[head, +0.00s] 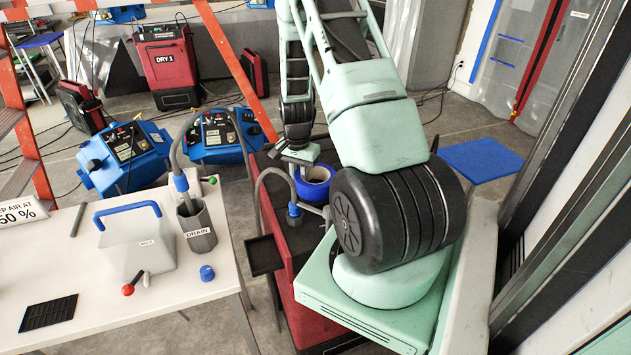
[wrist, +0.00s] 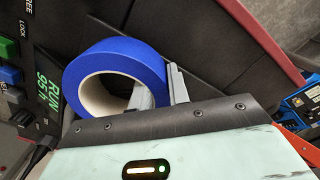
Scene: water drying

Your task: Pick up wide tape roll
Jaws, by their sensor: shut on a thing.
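The wide tape roll (wrist: 125,57) is blue with a pale cardboard core. In the wrist view it lies in my gripper (wrist: 162,90), one finger inside the core and the other against its outer side. The gripper is shut on the roll's wall. In the head view the blue roll (head: 315,190) shows in front of my arm, over or on the dark top of a red machine (head: 279,259). I cannot tell whether it touches that top. The fingertips are mostly hidden there.
A curved hose (head: 262,190) is close left of the roll. A dark wall stands at right.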

